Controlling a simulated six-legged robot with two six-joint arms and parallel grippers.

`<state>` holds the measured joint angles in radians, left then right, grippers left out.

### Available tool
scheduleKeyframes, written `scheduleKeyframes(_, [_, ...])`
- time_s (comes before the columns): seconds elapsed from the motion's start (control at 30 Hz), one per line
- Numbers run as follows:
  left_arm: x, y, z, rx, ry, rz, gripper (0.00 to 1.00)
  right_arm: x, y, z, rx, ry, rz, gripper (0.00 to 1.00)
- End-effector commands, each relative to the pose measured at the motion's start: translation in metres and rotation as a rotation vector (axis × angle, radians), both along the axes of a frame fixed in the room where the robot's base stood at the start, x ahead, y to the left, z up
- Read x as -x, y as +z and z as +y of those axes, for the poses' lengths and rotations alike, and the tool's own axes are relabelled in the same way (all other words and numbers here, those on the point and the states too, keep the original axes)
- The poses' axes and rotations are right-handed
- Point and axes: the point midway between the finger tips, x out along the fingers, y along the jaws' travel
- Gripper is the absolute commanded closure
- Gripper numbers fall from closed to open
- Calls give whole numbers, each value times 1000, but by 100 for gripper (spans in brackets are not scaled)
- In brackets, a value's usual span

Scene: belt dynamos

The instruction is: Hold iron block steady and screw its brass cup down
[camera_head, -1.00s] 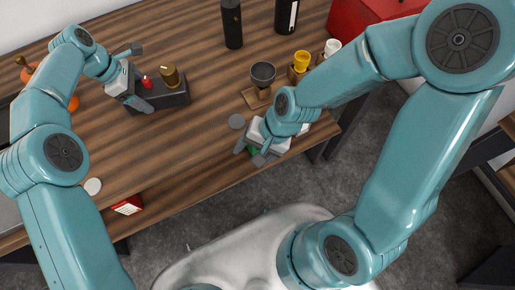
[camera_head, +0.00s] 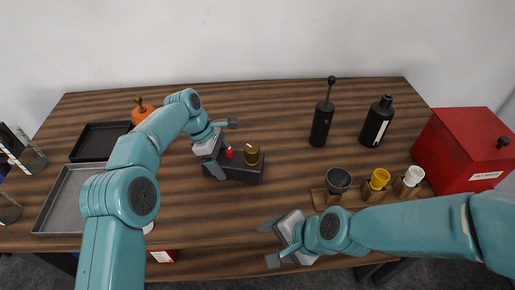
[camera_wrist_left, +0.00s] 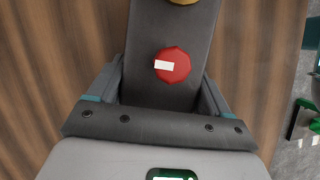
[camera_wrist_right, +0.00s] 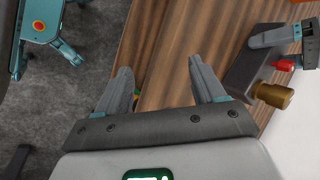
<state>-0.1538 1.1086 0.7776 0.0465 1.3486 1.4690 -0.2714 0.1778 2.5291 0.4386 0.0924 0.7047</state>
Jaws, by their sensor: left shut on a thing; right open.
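The dark iron block (camera_head: 243,173) lies on the wooden table, left of centre in the head view. A brass cup (camera_head: 252,154) stands upright on its right end; I cannot tell how far it is screwed in. A red cap (camera_head: 229,153) is on the left part of the block. My left gripper (camera_head: 224,148) is shut on the block's left end; the left wrist view shows a jaw along each side of the block (camera_wrist_left: 166,100). My right gripper (camera_head: 268,244) is open and empty near the table's front edge. The right wrist view shows the brass cup (camera_wrist_right: 273,95) at right.
A wooden stand (camera_head: 318,199) holds a dark cup (camera_head: 338,180), a yellow cup (camera_head: 379,178) and a white cup (camera_head: 413,175). Two black bottles (camera_head: 321,125) (camera_head: 377,122) stand behind. A red box (camera_head: 465,150) is far right; trays (camera_head: 62,205) are left. Clear table lies between block and stand.

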Motion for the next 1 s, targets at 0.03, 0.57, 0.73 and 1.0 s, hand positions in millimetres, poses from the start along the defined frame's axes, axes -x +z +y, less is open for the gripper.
scheduleKeyframes(0.03, [0, 0, 0, 0, -3, 1, 100, -15, 1, 13, 26, 13, -95, 31])
scheduleKeyframes(0.57, [0, 0, 0, 0, -2, 1, 100, -131, 23, 32, 799, 192, -1033, 31])
scheduleKeyframes(0.73, [1, 0, 0, 0, -2, 1, 100, -133, 42, 37, 1031, 211, -1206, 31])
scheduleKeyframes(1.0, [1, 0, 0, -1, -2, 2, 100, -137, 53, 39, 1166, 208, -1290, 31])
